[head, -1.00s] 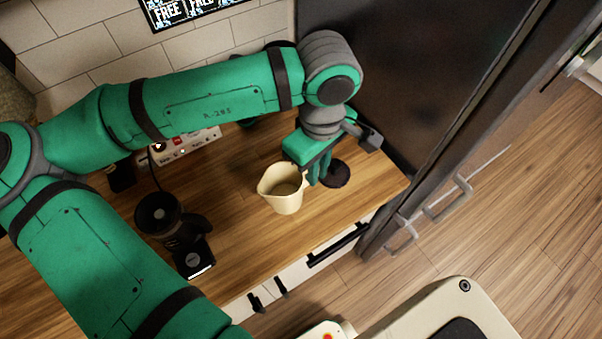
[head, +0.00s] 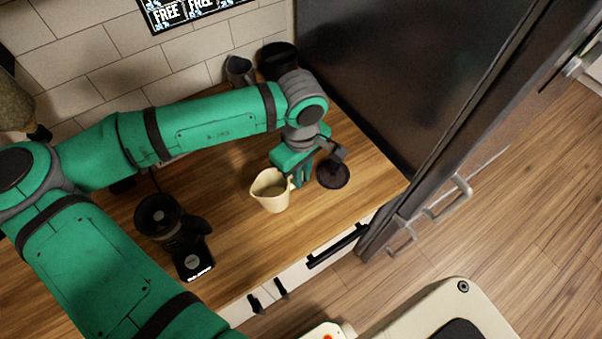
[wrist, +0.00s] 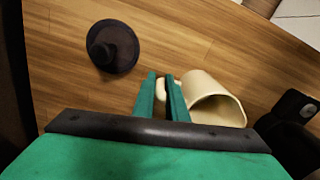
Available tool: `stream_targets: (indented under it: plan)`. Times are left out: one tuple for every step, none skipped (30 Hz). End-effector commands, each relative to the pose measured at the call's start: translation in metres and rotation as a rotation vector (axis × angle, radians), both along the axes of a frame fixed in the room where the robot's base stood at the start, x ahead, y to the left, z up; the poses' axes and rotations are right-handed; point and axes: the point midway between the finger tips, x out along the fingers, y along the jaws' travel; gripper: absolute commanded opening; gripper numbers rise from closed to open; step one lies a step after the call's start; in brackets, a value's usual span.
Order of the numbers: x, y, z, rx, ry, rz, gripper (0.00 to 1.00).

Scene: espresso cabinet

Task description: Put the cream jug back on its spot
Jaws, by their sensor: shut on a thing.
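The cream jug (head: 270,193) is in the middle of the head view, over the wooden counter, with its open top showing and its handle towards my gripper. My gripper (head: 300,180) is shut on the jug's handle, at the jug's right side. In the wrist view the two green fingers of my gripper (wrist: 161,98) close on the handle, and the jug (wrist: 214,102) lies to their right. I cannot tell whether the jug's base touches the counter. No marked spot for the jug is plain to see.
A dark round thing with a knob (head: 333,174) is on the counter right of my gripper. A black grinder-like device (head: 172,225) stands at the left. Dark containers (head: 277,60) stand at the back wall. A tall dark cabinet (head: 390,80) bounds the right. Counter (head: 310,220) in front of the jug is clear.

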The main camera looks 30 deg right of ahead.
Motion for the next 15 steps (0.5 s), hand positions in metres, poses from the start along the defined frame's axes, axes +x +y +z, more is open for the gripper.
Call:
stream_targets:
  plan:
    - [0.0, -0.0001, 0.0003, 0.0, 0.0, 0.0, 0.0]
    - [0.0, 0.0, 0.0003, 0.0, 0.0, 0.0, 0.0]
    - [-0.0001, -0.0001, -0.0001, 0.0, 0.0, 0.0, 0.0]
    - [-0.0002, -0.0001, -0.0007, 0.0, 0.001, 0.0, 0.0]
    - [-0.0003, -0.0002, -0.0015, 0.0, 0.001, 0.0, 0.0]
    - [-0.0003, -0.0002, -0.0026, 0.0, 0.001, 0.0, 0.0]
    - [-0.0004, -0.0002, -0.0034, 0.0, 0.001, 0.0, 0.0]
    - [-0.0003, -0.0001, -0.0035, 0.0, 0.001, 0.0, 0.17]
    - [-0.0002, 0.0, -0.0033, 0.0, 0.001, 0.0, 0.26]
    - [-0.0002, 0.0, -0.0032, 0.0, 0.001, 0.0, 0.31]
    - [-0.0001, 0.0, -0.0032, 0.0, 0.0, 0.0, 0.31]
    - [-0.0001, 0.0001, -0.0032, 0.0, 0.0, 0.0, 0.31]
    - [-0.0001, 0.0, -0.0031, 0.0, 0.0, 0.0, 0.31]
    - [-0.0001, 0.0001, -0.0031, 0.0, 0.0, 0.0, 0.31]
    - [-0.0001, 0.0001, -0.0031, 0.0, 0.0, 0.0, 0.31]
